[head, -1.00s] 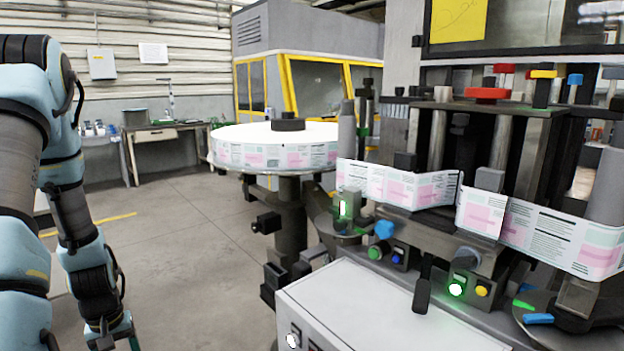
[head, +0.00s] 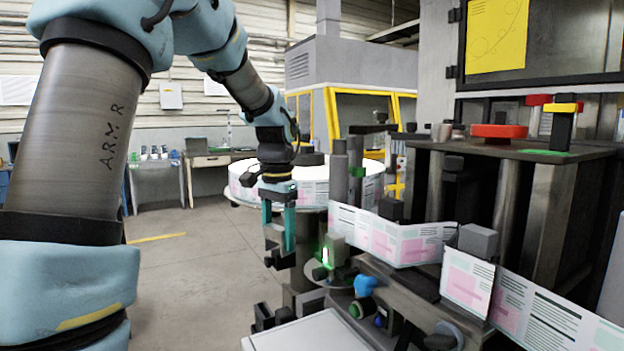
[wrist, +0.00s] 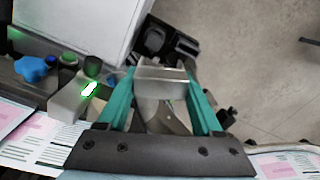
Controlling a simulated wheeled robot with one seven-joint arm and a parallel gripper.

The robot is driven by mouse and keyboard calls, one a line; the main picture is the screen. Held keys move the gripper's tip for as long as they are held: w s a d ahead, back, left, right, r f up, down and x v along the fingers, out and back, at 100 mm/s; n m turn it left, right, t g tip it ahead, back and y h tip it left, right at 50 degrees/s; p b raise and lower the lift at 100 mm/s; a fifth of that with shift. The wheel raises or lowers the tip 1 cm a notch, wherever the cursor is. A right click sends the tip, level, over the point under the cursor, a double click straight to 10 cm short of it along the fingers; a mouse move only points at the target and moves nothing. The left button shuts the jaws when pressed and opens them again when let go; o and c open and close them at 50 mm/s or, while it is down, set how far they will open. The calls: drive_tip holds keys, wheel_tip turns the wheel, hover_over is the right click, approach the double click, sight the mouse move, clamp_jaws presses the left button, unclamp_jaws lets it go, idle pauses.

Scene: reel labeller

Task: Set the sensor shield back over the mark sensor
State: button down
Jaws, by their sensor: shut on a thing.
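My gripper (head: 278,240) points down at the left side of the labelling machine, in front of the label reel. Its teal fingers are shut on a small grey metal piece, which I take for the sensor shield (wrist: 162,78); it is a bent, box-like cover between the fingertips in the wrist view. The mark sensor seems to be the small grey block with a lit green window (head: 326,254), just right of my gripper in the head view. In the wrist view this block (wrist: 70,101) is left of the fingers, apart from the shield, with its lit window uncovered.
The label web (head: 385,238) runs right from the reel (head: 310,187), close behind the sensor. A blue knob (head: 365,285) and a white cabinet top (head: 310,335) are in front. Open floor (head: 190,260) lies to the left.

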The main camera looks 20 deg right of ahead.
drive_tip(key=s+d+r+m, duration=0.2)
drive_tip(key=s+r, duration=0.2)
drive_tip(key=r, duration=0.3)
drive_tip(key=s+d+r+m, duration=0.2)
drive_tip(key=s+d+r, duration=0.1)
drive_tip(key=s+r, duration=0.3)
drive_tip(key=b, duration=0.2)
hover_over(333, 235)
drive_tip(key=shift+f, duration=1.45)
drive_tip(key=shift+d+f+b, duration=0.1)
drive_tip(key=shift+f+b, duration=0.5)
drive_tip(key=shift+f, duration=0.45)
drive_tip(key=shift+f+b, duration=1.1)
drive_tip(key=shift+f, duration=1.25)
unclamp_jaws()
